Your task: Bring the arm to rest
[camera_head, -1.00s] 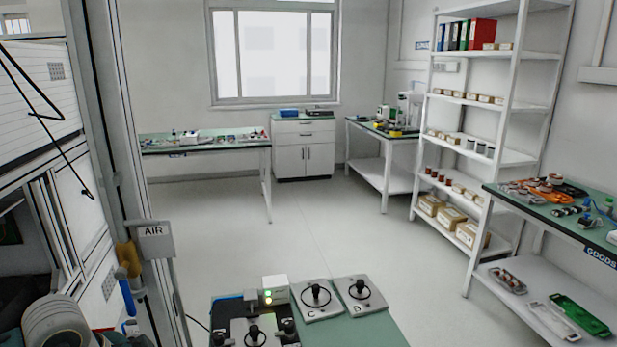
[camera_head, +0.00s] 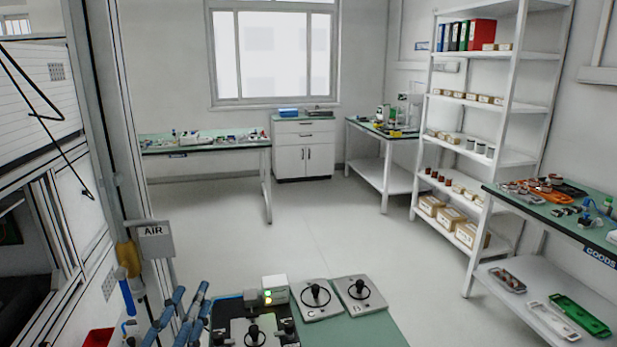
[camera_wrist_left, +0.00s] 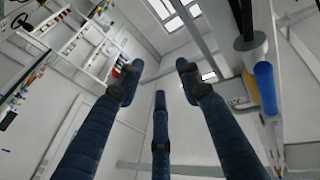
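My left gripper (camera_head: 186,302) shows at the lower left of the head view, its blue fingers pointing up beside the near bench. In the left wrist view, the left gripper (camera_wrist_left: 158,76) has its fingers spread apart with nothing between them. It is open and empty. My right gripper is in neither view.
The near green bench (camera_head: 372,332) carries a test fixture (camera_head: 253,330), a box with lit lamps (camera_head: 275,290), plate C (camera_head: 316,298) and plate B (camera_head: 358,293). The AIR post (camera_head: 156,240) stands close by the left gripper. The middle floor (camera_head: 330,235) is clear.

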